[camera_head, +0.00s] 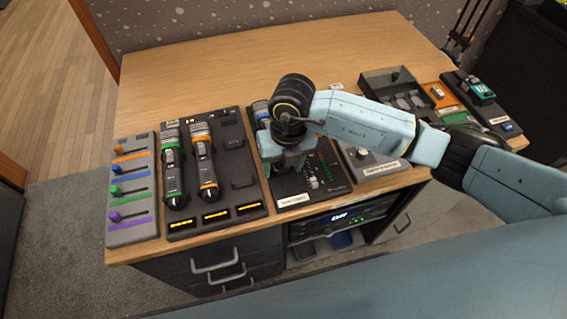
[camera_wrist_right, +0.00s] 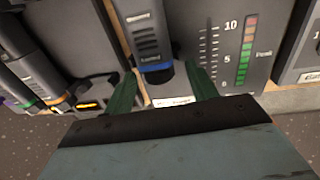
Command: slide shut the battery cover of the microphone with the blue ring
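The microphone with the blue ring (camera_head: 261,110) lies on a dark panel with a level meter, largely hidden behind my right arm in the head view. My right gripper (camera_head: 290,165) is over this microphone. In the wrist view the right gripper (camera_wrist_right: 161,75) is open, one finger on each side of the microphone's lower end. I cannot tell whether the fingers touch it. I cannot make out how its battery cover stands. My left gripper is out of view.
Microphones with a green ring (camera_head: 171,155) and an orange ring (camera_head: 203,160) lie in a dark charger tray (camera_head: 240,150) to the left. A grey fader panel (camera_head: 133,230) is at the far left. A compartment tray (camera_head: 375,85) stands at the right. The table's back (camera_head: 220,65) is clear.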

